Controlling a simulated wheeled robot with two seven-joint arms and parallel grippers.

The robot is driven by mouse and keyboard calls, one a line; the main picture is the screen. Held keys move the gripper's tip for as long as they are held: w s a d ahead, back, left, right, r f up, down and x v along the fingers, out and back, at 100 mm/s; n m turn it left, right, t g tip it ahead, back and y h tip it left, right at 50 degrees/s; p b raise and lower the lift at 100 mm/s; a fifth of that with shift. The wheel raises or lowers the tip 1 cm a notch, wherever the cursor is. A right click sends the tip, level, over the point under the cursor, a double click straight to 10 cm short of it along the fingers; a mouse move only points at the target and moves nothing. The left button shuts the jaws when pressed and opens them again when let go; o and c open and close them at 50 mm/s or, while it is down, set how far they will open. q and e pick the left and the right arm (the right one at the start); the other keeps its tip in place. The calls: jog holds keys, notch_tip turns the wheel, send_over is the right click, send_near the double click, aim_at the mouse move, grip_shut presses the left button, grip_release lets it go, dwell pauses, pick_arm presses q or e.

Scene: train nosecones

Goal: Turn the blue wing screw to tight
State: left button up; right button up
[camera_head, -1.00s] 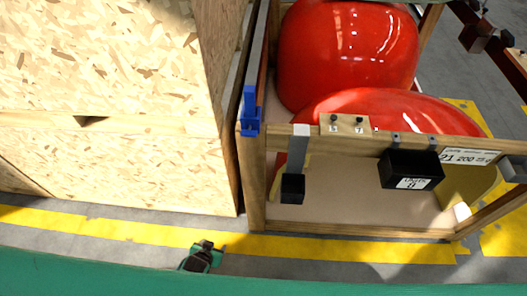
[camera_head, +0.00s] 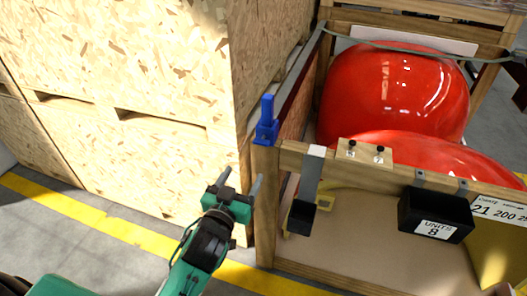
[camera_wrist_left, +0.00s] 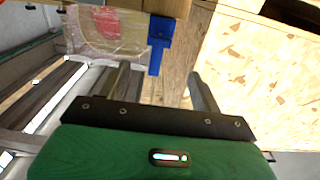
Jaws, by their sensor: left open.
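The blue wing screw (camera_head: 267,121) stands upright on the top corner of the wooden crate frame in the head view. It also shows in the left wrist view (camera_wrist_left: 158,42), beyond and between the fingers. My left gripper (camera_head: 240,182) is open and empty, below and to the left of the screw and apart from it. Its two fingers (camera_wrist_left: 159,84) are spread in the left wrist view. My right gripper is not in view.
A tall chipboard crate (camera_head: 150,70) stands close on the left. The wooden frame (camera_head: 266,205) holds red nosecones (camera_head: 395,95). A black box marked "UNITS 8" (camera_head: 435,213) and a smaller dark holder (camera_head: 302,217) hang on its front rail.

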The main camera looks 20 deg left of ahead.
aim_at(260, 144)
pick_arm(q)
jog(key=w+p, duration=0.1)
jog(key=w, duration=1)
jog(key=shift+w+d, duration=0.15)
jog(key=shift+w, duration=0.25)
jog(key=shift+w+p, duration=0.3)
jog(key=shift+w, duration=0.5)
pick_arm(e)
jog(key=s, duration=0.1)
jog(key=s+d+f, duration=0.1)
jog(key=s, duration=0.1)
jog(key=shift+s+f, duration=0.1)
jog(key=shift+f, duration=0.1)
pick_arm(q)
jog(key=shift+c, duration=1)
jog(key=c, duration=0.8)
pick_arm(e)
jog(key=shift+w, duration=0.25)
